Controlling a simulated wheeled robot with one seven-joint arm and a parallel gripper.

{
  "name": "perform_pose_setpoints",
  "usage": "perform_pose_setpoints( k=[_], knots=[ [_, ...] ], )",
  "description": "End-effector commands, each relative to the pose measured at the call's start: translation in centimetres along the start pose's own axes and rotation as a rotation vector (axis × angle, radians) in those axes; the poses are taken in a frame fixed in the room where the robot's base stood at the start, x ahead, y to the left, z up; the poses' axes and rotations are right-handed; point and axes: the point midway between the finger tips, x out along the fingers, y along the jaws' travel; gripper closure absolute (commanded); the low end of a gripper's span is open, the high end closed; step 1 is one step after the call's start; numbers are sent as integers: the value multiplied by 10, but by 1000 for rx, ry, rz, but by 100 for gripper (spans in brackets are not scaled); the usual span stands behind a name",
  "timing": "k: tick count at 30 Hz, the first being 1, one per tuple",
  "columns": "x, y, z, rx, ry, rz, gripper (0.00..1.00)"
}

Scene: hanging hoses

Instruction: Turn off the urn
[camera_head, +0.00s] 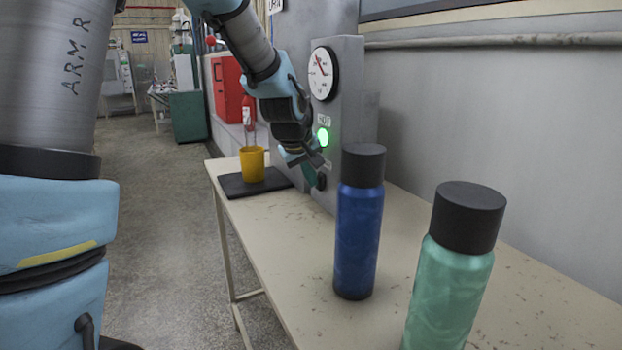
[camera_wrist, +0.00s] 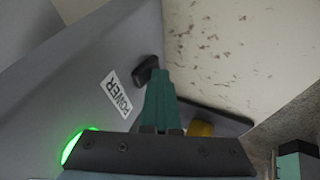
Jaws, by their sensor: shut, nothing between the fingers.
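The grey urn housing (camera_head: 352,95) stands at the table's wall side, with a round white gauge (camera_head: 322,73) on its front. A green lamp (camera_head: 323,137) below the gauge is lit, and it also glows in the wrist view (camera_wrist: 76,147). A black switch (camera_wrist: 146,71) sits by the POWER label (camera_wrist: 116,93) on the housing. My gripper (camera_head: 314,184) is shut and empty, low at the urn's front. In the wrist view its green fingertips (camera_wrist: 158,76) are right beside the switch. I cannot tell whether they touch it, nor the switch's position.
A yellow cup (camera_head: 252,164) stands on a black mat (camera_head: 234,187) left of my gripper. A blue bottle (camera_head: 358,225) and a green bottle (camera_head: 452,275) with black caps stand nearer on the table (camera_head: 300,245). A red cabinet (camera_head: 228,90) is behind. The floor left of the table is clear.

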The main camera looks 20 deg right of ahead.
Motion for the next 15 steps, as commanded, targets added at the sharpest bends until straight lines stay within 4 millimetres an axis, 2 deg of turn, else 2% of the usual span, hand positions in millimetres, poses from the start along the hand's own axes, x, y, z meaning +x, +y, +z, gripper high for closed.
perform_pose_setpoints(
  k=[5,15],
  knots=[
    [-18,3,-1,1,6,7,100],
    [-81,0,0,0,4,3,100]
  ],
)
